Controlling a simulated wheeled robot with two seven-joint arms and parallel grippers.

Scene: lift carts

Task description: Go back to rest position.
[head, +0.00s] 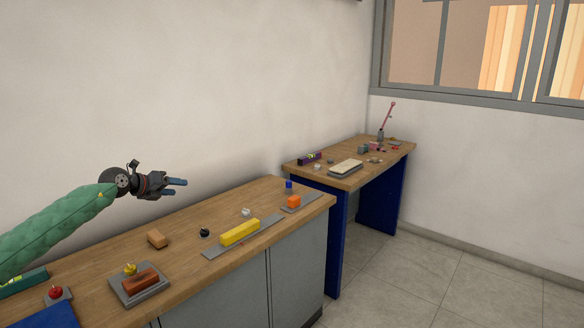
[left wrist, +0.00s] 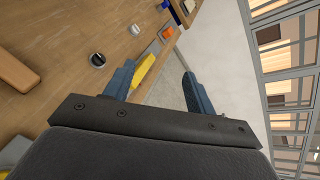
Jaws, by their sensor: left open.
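My left gripper (head: 176,187) reaches in from the left in the head view, above the wooden workbench (head: 180,225). It is open and empty, and its two blue fingers stand apart in the left wrist view (left wrist: 158,88). Below it on the bench lie a brown block (head: 157,239) and a small black object (head: 204,232). The fingers appear clear of everything on the bench. My right gripper is in neither view.
A yellow block (head: 240,232) lies on a grey plate, and an orange block (head: 294,201) lies farther right. A brick-coloured block (head: 140,281) sits on a grey base. A second bench (head: 305,170) stands behind right. Floor (head: 430,270) at right is clear.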

